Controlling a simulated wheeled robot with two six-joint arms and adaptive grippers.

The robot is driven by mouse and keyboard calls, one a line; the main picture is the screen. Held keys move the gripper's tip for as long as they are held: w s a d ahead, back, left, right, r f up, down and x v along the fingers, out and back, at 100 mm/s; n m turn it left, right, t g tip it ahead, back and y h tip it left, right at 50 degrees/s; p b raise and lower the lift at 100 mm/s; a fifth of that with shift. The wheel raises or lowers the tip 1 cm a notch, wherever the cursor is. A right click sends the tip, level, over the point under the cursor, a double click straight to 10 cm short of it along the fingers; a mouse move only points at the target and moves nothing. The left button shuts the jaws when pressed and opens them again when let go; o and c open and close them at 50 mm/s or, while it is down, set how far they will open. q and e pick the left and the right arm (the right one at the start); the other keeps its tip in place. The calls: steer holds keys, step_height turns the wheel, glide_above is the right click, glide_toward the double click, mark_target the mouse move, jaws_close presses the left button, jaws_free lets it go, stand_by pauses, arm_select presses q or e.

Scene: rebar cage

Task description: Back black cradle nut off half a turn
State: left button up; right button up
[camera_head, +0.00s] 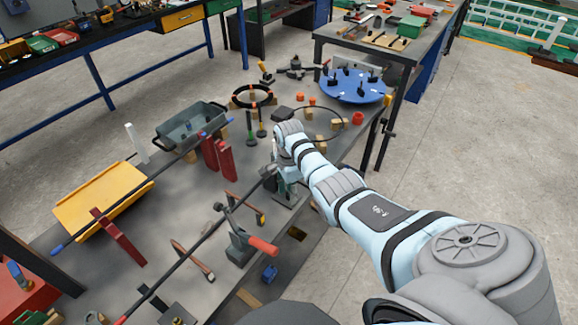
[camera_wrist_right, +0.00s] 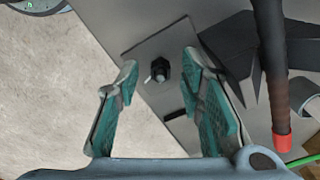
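In the right wrist view, the black nut (camera_wrist_right: 160,69) sits on a light threaded stud on a flat grey plate (camera_wrist_right: 145,42). A small pale mark shows at its left side. My right gripper (camera_wrist_right: 160,66) is open, with one teal-padded finger on each side of the nut in the picture. I see gaps between both fingertips and the nut; how far the tips are above it I cannot tell. In the head view my right gripper (camera_head: 284,184) points down at the bench's right edge, and its wrist hides the nut. My left gripper is not in view.
A long dark bar (camera_head: 185,258) crosses the grey bench close to my right gripper. A clamp with a red handle (camera_head: 262,245) stands nearby. A yellow tray (camera_head: 105,200), a grey bin (camera_head: 190,125), red blocks (camera_head: 225,158) and a blue round plate (camera_head: 352,86) lie farther off.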

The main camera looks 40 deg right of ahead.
jaws_close()
stand_by(0.5)
